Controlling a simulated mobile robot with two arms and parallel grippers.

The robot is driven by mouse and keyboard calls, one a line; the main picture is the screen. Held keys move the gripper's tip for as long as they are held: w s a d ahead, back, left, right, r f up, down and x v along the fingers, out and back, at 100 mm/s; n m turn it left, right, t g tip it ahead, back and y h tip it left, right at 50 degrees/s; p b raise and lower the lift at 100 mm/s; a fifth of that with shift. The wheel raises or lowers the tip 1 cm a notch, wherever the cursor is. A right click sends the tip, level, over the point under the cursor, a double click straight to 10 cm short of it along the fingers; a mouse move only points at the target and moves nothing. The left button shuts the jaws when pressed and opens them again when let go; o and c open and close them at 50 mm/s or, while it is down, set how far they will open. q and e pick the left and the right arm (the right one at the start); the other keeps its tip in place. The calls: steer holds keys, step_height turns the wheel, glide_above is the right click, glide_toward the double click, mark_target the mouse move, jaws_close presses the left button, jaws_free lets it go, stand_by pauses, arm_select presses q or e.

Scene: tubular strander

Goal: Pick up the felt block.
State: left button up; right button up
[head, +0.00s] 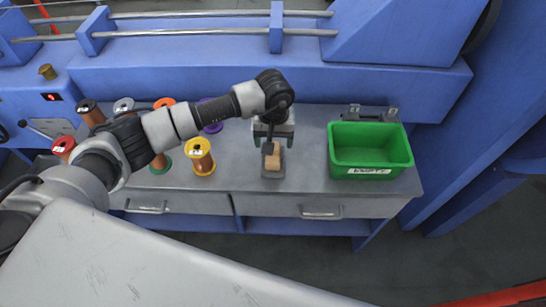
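The felt block (273,161) is a small tan piece near the front edge of the grey workbench top, left of the green bin. It appears to sit on a small dark grey piece (272,174). My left arm reaches in from the left, and its gripper (270,146) points down at the block's far side. The gripper partly covers the block's upper end. I cannot tell whether its fingers touch the block or how far apart they are. My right gripper is not in view.
A green bin (370,171) with a white label stands to the right. Several wire spools, such as the yellow-flanged one (199,157), stand on the left under and beside my arm. Blue machine frame and metal rods line the back. The bench top (313,178) near the block is clear.

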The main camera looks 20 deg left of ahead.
arm_select(q)
steer(key=f, duration=0.2)
steer(key=f+p, duration=0.1)
steer(key=f, duration=0.1)
steer(key=shift+s+f, duration=0.1)
steer(key=shift+s, duration=0.25)
steer(key=shift+f, duration=0.6)
steer(key=c, duration=1)
steer(key=shift+c, duration=0.2)
steer(key=shift+r, duration=0.1)
step_height(320, 180, up, 4)
steer(key=shift+w+r+b, duration=0.1)
steer(key=shift+b, duration=0.25)
steer(key=s+d+r, duration=0.6)
steer(key=s, duration=0.4)
steer(key=shift+r+b, duration=0.35)
steer(key=shift+b, duration=0.1)
